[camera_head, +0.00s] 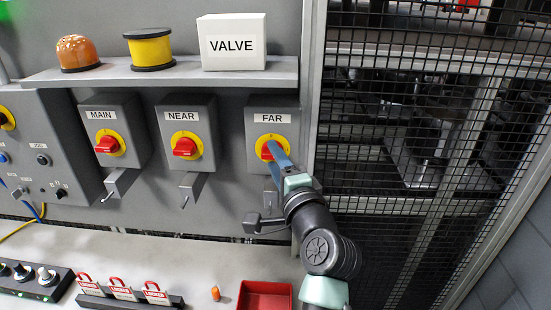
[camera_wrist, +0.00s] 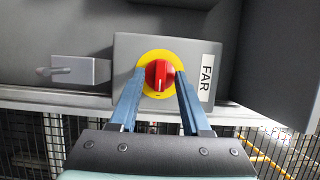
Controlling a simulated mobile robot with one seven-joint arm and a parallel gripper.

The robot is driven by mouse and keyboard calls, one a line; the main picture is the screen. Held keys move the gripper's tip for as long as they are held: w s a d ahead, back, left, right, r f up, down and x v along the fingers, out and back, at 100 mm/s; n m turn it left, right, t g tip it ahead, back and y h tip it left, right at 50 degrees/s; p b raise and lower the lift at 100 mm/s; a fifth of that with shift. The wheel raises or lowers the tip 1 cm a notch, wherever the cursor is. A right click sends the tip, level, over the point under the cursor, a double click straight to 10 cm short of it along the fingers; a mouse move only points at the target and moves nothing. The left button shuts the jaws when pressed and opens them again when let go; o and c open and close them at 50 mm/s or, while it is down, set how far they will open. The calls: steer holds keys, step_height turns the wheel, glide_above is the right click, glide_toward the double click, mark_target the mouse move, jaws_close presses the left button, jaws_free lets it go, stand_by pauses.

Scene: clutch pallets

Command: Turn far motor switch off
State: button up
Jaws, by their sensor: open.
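The FAR switch is a grey box (camera_head: 283,119) with a yellow disc and a red knob, the rightmost of three in the head view. In the wrist view its red knob (camera_wrist: 159,75) sits on the yellow disc (camera_wrist: 158,56), with the FAR label (camera_wrist: 206,78) to the right. My gripper (camera_wrist: 158,74) is open, its two blue fingers on either side of the knob. In the head view my gripper (camera_head: 272,148) reaches the FAR knob and partly hides it. I cannot tell whether the fingers touch the knob.
The MAIN switch (camera_head: 106,142) and NEAR switch (camera_head: 184,146) are to the left. A shelf (camera_head: 180,78) above bears a VALVE box (camera_head: 234,43), a yellow spool and an orange dome. A mesh fence (camera_head: 420,200) stands at right. Below are red padlocks (camera_head: 122,290) and a red tray (camera_head: 264,290).

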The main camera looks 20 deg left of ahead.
jaws_close()
stand_by(0.5)
steer(key=n+p, duration=0.1)
steer(key=n+g+p, duration=0.1)
steer(key=n, duration=0.1)
steer(key=shift+r+h, duration=0.3)
steer(key=shift+h, duration=0.1)
steer(key=n+h+p, duration=0.1)
steer(key=n, duration=0.1)
steer(key=n+h+p, duration=0.1)
steer(key=n, duration=0.1)
steer(key=shift+a+r+g, duration=0.15)
steer(key=shift+g, duration=0.15)
steer(key=n+h+p, duration=0.1)
steer(key=n+h, duration=0.1)
steer(key=n, duration=0.1)
steer(key=shift+s+a+p, duration=0.1)
steer(key=shift+a+p, duration=0.05)
steer(key=shift+p, duration=0.25)
steer(key=shift+a+n+h+p, duration=0.15)
steer(key=shift+n+h+p, duration=0.15)
steer(key=shift+n+h, duration=1.2)
steer(key=shift+n, duration=0.3)
